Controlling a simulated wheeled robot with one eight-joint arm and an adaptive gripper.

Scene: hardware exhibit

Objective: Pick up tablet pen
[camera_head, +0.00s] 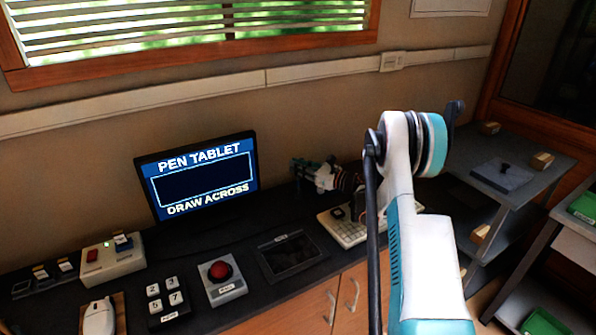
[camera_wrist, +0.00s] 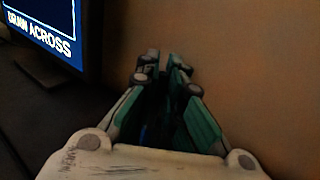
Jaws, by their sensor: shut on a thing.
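My gripper (camera_head: 298,165) is raised above the black bench, just right of the pen tablet screen (camera_head: 198,176), close to the wall. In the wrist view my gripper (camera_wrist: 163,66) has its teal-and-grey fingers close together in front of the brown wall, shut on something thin. The tablet pen itself cannot be made out clearly; the fingers and shadow hide most of what lies between them. The flat dark drawing tablet (camera_head: 290,254) lies on the bench below and left of my gripper.
A red button box (camera_head: 221,280), a number keypad (camera_head: 167,302), a white mouse (camera_head: 99,317) and a switch box (camera_head: 112,257) stand left of the tablet. A pale keyboard (camera_head: 343,229) lies to its right. Grey shelves (camera_head: 500,225) stand at far right.

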